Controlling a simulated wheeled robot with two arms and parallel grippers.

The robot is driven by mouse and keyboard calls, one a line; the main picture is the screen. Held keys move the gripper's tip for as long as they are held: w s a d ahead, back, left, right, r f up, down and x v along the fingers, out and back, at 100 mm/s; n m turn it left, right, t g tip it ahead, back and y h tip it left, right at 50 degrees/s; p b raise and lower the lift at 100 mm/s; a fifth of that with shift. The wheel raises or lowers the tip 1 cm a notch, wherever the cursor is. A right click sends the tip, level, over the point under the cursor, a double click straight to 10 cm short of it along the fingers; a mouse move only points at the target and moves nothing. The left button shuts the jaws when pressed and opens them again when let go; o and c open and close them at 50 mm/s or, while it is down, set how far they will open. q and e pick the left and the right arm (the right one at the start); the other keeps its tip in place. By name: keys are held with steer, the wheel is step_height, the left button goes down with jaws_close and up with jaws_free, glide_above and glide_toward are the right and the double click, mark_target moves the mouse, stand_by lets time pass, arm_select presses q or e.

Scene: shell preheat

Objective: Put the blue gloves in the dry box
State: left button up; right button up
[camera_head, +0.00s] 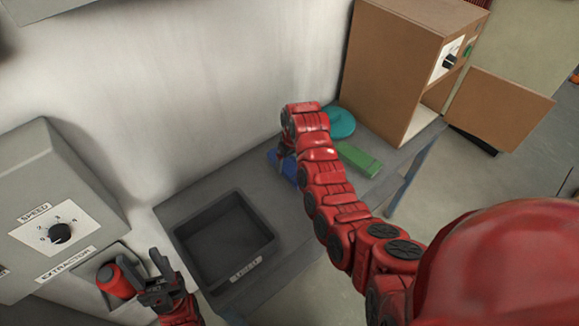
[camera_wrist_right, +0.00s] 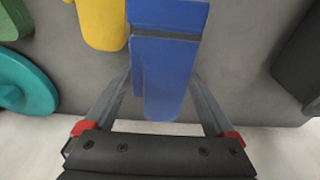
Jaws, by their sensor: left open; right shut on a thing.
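The blue gloves (camera_head: 282,168) are on or just above the grey table, left of the green block. In the right wrist view the blue gloves (camera_wrist_right: 168,70) show as a flat blue shape with a wide cuff, between the fingers. My right gripper (camera_wrist_right: 165,95) is shut on them; my arm partly hides them in the head view. Whether they are lifted is unclear. A dark open box (camera_head: 225,238) with a front label stands on the table, left of the gloves, and looks empty; I cannot read the label surely. My left gripper (camera_head: 157,277) is open and empty, left of the box.
A green block (camera_head: 359,159) and a teal disc (camera_head: 340,122) lie beside my right arm. A yellow piece (camera_wrist_right: 102,22) lies near the gloves. A brown cabinet (camera_head: 391,62) with an open door stands behind.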

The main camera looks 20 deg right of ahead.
mark_target(290, 165)
step_height(290, 165, down, 3)
steer(key=shift+r+p, duration=0.2)
steer(key=shift+p, duration=0.7)
steer(key=shift+f, duration=0.15)
steer(key=shift+f, duration=0.15)
steer(key=shift+f+b, duration=0.15)
steer(key=shift+b, duration=0.15)
steer(key=o, duration=1.2)
steer(key=shift+o, duration=0.2)
steer(key=shift+r, duration=0.3)
